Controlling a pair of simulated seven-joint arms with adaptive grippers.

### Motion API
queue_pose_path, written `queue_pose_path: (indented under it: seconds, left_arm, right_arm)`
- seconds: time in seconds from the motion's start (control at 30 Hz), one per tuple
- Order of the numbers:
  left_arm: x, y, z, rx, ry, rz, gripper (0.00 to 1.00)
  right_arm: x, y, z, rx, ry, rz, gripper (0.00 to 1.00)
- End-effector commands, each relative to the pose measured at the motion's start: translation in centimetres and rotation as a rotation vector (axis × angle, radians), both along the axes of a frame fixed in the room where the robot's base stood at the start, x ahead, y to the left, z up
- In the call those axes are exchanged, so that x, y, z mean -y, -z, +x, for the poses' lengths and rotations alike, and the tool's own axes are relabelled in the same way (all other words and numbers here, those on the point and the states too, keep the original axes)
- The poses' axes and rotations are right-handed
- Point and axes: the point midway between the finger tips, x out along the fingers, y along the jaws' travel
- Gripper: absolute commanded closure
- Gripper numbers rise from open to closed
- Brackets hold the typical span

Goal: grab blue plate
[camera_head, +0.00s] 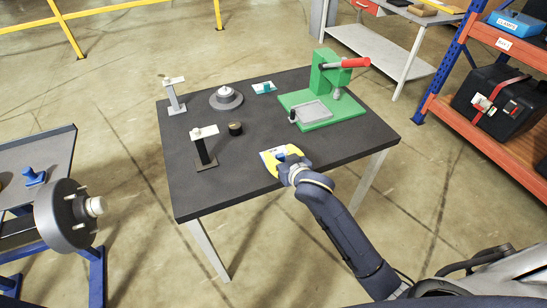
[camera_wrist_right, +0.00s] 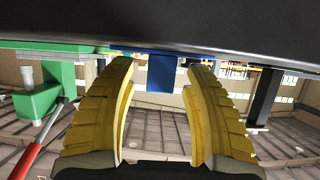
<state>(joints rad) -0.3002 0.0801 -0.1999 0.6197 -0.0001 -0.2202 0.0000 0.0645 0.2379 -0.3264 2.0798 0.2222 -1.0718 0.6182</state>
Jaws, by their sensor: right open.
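A blue plate (camera_wrist_right: 162,72) shows in the right wrist view, beyond and between my right gripper's two yellow fingers, close to the dark table surface. In the head view a small blue patch (camera_head: 283,151) shows at my right gripper (camera_head: 284,158), at the front part of the table. The gripper hides most of it there. My right gripper (camera_wrist_right: 160,105) is open, its fingers on either side of the blue plate with a gap. I cannot tell whether they touch it. My left gripper is not in view.
A cart with a large disc (camera_head: 68,215) stands left. The table's front left is clear.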

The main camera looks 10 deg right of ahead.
Motion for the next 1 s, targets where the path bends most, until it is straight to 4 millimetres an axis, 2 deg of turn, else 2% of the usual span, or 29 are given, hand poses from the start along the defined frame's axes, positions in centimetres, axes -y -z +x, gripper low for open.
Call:
queue_pose_path:
  seconds: [0.33, 0.77, 1.0]
  left_arm:
    - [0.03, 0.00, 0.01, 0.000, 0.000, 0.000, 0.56]
    - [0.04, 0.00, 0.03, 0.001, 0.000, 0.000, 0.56]
    - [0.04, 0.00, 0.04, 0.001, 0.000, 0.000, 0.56]
  right_arm:
    - [0.10, 0.12, 0.23, 0.000, 0.002, 0.000, 0.49]
    - [0.10, 0.12, 0.22, 0.000, 0.002, 0.000, 0.99]
    - [0.09, 0.16, 0.21, -0.001, 0.003, 0.001, 1.00]
